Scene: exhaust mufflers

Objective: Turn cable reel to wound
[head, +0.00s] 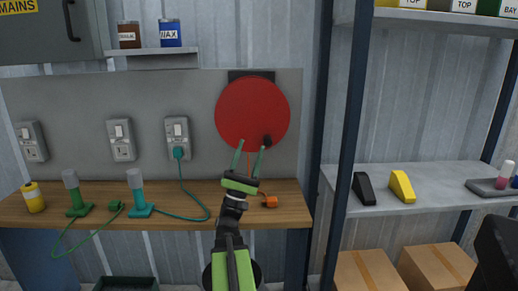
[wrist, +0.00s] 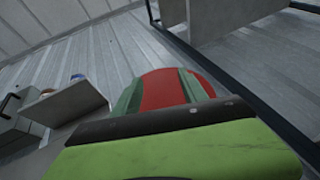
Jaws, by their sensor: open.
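The cable reel (head: 250,108) is a large red disc mounted on the grey wall panel above the workbench. A dark knob (head: 267,140) sits near its lower right edge. An orange cable hangs from the reel down to an orange block (head: 269,201) on the bench. My gripper (head: 249,146) is open, with its two green fingers pointing up in front of the reel's lower part. Whether the fingers touch the reel cannot be told. In the wrist view the red reel (wrist: 162,90) shows between and beyond the fingers (wrist: 158,92); the knob is not visible there.
The wooden workbench (head: 100,209) holds a yellow bottle (head: 33,197) and two lamp-like items with green and teal bases. Sockets line the panel, one with a teal plug (head: 179,153). A dark shelf post (head: 351,130) stands right of the reel. A small shelf (head: 150,50) is upper left.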

